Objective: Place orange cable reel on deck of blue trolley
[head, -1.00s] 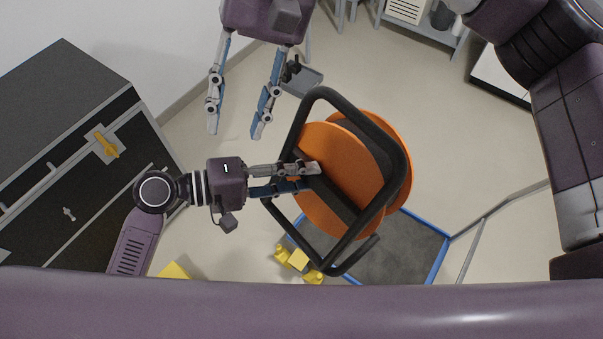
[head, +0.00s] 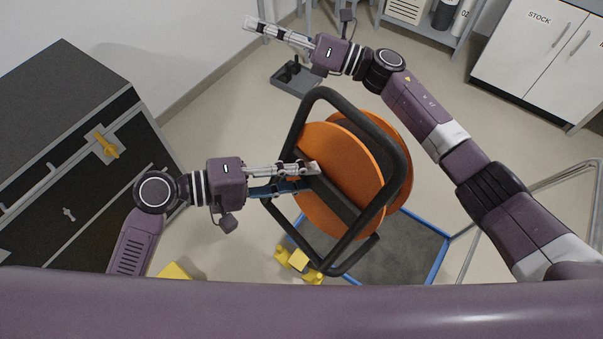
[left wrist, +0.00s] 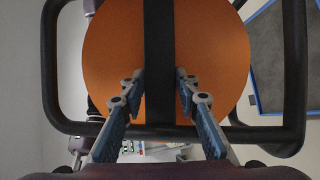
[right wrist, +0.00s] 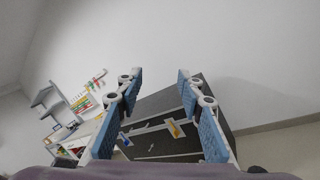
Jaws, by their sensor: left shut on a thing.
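The orange cable reel (head: 345,165) has orange discs in a black tubular frame and hangs tilted in the middle of the head view. My left gripper (head: 312,177) is shut on the reel at its dark middle bar. In the left wrist view its fingers lie on either side of a black band across the orange disc (left wrist: 215,55). The blue trolley (head: 405,255) has a grey deck with a blue rim. The reel overlaps the deck's upper-left part in the head view and hides it. My right gripper (head: 250,24) is open and empty, away from the reel.
A black cabinet (head: 70,130) with a yellow latch stands at the left. A yellow object (head: 300,262) lies by the trolley's left edge. White stock cupboards (head: 535,55) and a grey shelf stand at the back right. Floor is free between reel and cupboards.

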